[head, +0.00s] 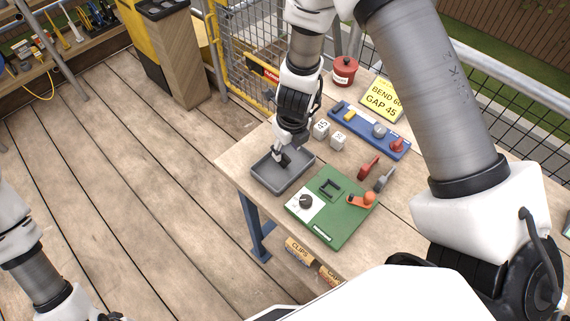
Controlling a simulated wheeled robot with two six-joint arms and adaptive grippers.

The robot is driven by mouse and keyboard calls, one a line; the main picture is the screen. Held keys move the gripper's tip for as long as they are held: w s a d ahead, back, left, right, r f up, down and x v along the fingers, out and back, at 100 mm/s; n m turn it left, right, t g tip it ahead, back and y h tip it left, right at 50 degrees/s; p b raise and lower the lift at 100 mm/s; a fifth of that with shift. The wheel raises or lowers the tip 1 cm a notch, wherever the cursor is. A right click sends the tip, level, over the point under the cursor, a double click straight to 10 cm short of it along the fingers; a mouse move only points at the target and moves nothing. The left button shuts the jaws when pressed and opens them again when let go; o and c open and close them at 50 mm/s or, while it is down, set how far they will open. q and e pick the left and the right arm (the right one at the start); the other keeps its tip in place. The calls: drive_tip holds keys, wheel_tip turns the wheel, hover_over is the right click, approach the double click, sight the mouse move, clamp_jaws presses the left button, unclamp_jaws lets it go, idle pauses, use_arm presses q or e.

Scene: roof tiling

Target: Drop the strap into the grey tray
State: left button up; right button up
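The grey tray (262,179) is a shallow square dish at the near left corner of the workbench. My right gripper (281,161) points down over the tray's far part, with its fingertips low, at or just above the tray floor. The fingers are small and dark here, so I cannot tell whether they are open or shut. I cannot make out a strap in or under them. A dark U-shaped piece (328,187) shows on the green board; I cannot tell whether it is a strap.
Right of the tray lies the green board (329,228) with a black knob and an orange lever. Behind are white blocks (338,140), a blue panel (369,132), a red pot (344,72) and a yellow sign (381,100). Red (368,167) and grey clamps stand near the board.

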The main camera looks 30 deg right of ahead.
wheel_tip(320, 180, up, 12)
drive_tip(key=s, duration=0.1)
drive_tip(key=shift+s+d, duration=0.15)
drive_tip(key=shift+s, duration=0.15)
drive_tip(key=shift+f, duration=0.1)
drive_tip(key=shift+s, duration=0.1)
